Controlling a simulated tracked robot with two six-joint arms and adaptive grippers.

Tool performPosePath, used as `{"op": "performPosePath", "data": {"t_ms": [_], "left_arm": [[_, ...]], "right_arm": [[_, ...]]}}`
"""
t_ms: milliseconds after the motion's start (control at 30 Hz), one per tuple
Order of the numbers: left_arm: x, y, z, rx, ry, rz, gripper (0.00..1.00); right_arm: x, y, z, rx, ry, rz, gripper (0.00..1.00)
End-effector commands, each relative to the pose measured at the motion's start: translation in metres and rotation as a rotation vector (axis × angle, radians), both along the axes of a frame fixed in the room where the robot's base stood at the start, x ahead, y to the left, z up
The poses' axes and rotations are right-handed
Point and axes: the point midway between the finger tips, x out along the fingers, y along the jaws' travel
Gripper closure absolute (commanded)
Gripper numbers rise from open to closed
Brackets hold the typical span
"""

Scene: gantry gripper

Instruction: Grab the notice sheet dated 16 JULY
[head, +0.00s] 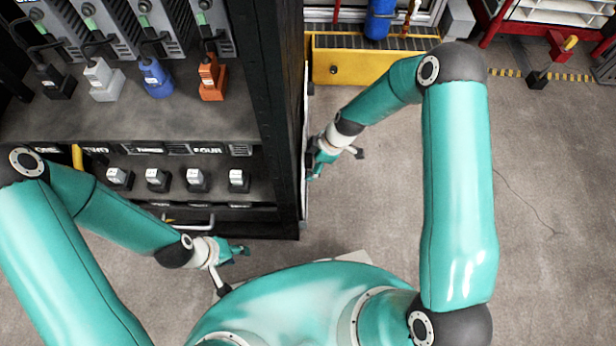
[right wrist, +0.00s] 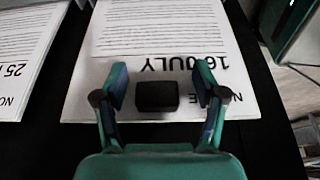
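In the right wrist view the notice sheet dated 16 JULY (right wrist: 200,40) hangs on a dark surface, its print upside down in the picture. A small black block (right wrist: 157,96) lies over its lower part, between my fingers. My right gripper (right wrist: 161,84) is open, one finger on each side of the block, with nothing held. I cannot tell whether the fingers touch the sheet. In the head view my right gripper (head: 316,168) is at the cabinet's right side, where the sheet's face is hidden. My left gripper (head: 238,250) is in front of the cabinet; its fingers are too small to read.
Another sheet (right wrist: 25,50), marked 25, hangs close to the left in the right wrist view. The dark cabinet (head: 150,115) holds several coloured plugs. A yellow box (head: 350,68) stands behind my right arm. The floor (head: 550,200) at right is mostly clear.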

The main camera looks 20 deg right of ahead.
Motion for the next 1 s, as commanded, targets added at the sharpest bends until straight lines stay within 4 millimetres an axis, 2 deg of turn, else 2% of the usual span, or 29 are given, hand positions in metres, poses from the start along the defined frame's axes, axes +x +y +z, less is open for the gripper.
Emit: {"op": "performPosePath", "data": {"t_ms": [33, 67, 400, 767, 1000], "left_arm": [[0.0, 0.0, 0.0, 0.0, 0.0, 0.0, 0.6], [0.0, 0.0, 0.0, 0.0, 0.0, 0.0, 0.6], [0.0, 0.0, 0.0, 0.0, 0.0, 0.0, 0.6], [0.0, 0.0, 0.0, 0.0, 0.0, 0.0, 0.6], [0.0, 0.0, 0.006, 0.0, 0.0, 0.0, 0.6]], "right_arm": [[0.0, 0.0, 0.0, 0.0, 0.0, 0.0, 0.39], [0.0, 0.0, 0.0, 0.0, 0.0, 0.0, 0.44], [0.0, 0.0, 0.0, 0.0, 0.001, -0.001, 1.0], [0.0, 0.0, 0.001, 0.0, 0.001, 0.0, 1.0], [-0.001, -0.004, 0.013, 0.0, 0.0, 0.0, 1.0]]}}
